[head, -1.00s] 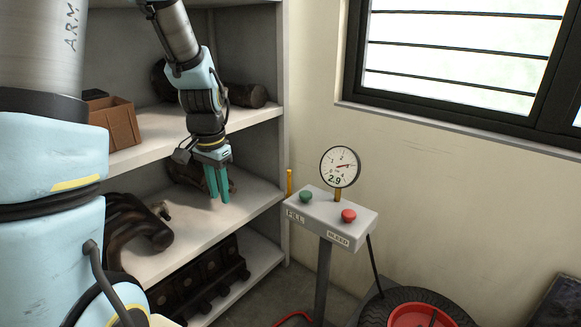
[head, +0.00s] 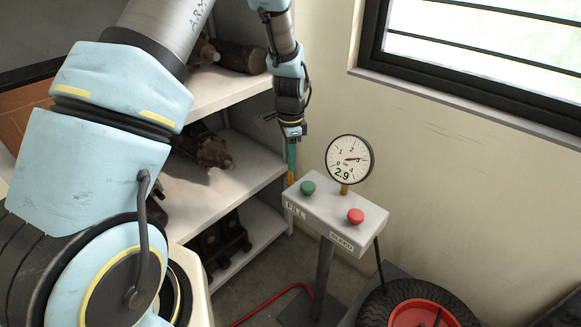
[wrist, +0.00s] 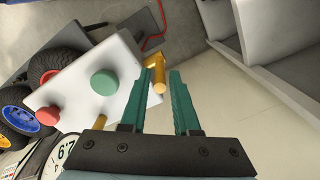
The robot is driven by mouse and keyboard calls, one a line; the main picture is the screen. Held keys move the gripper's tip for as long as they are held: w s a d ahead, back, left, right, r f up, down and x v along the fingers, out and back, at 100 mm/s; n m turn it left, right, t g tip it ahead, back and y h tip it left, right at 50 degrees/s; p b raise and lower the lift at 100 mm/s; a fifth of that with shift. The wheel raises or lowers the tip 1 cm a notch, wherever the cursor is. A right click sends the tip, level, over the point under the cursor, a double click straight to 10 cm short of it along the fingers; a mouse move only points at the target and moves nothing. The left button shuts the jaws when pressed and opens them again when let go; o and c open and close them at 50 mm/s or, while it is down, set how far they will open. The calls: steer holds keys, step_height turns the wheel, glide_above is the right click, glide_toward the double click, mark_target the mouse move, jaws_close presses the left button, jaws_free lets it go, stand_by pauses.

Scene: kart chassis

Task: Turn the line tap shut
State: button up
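The line tap shows as a yellow-orange handle (head: 290,179) at the back left corner of the button stand, largely hidden below my gripper. My gripper (head: 291,165) hangs pointing down just above it, beside the shelf. In the wrist view the two teal fingers (wrist: 162,75) are apart, and the yellow tap (wrist: 159,84) shows in the gap near their tips. I cannot tell whether either finger touches it. A gauge (head: 349,159) on the stand reads 2.9.
The stand (head: 335,208) carries a green button (head: 308,187) marked FILL and a red button (head: 355,216) marked BLEED. A grey shelf (head: 255,182) with dark metal parts stands close on the left. A red hose (head: 275,303) and a tyre (head: 380,300) lie low.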

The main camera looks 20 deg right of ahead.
mark_target(290, 180)
steer(key=shift+f+p, duration=0.5)
steer(key=shift+f, duration=1.8)
jaws_close()
